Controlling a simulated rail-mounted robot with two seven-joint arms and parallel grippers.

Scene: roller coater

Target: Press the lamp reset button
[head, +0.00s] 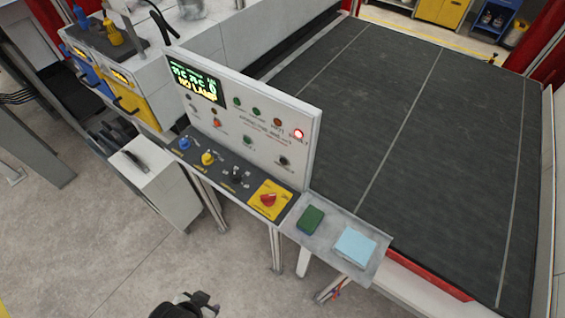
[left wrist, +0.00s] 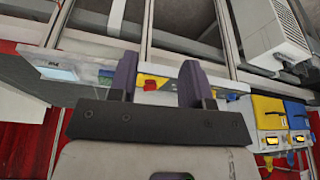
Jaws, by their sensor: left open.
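The white control panel (head: 263,140) stands upright with a dark display (head: 198,82) reading what looks like "NO LAMP" in yellow. Several small round green, brown and orange buttons or lamps sit on it, and a red one (head: 299,134) is lit. Their labels are too small to read, so I cannot tell which is the lamp reset button. My left gripper (head: 187,305) is at the bottom edge, partly cut off, apart from the panel. In the left wrist view its two purple fingers (left wrist: 158,82) are spread with nothing gripped. My right gripper is not in view.
A tray (head: 335,271) carries a green block (head: 310,219) and light-blue pad (head: 355,247). Open floor lies in front.

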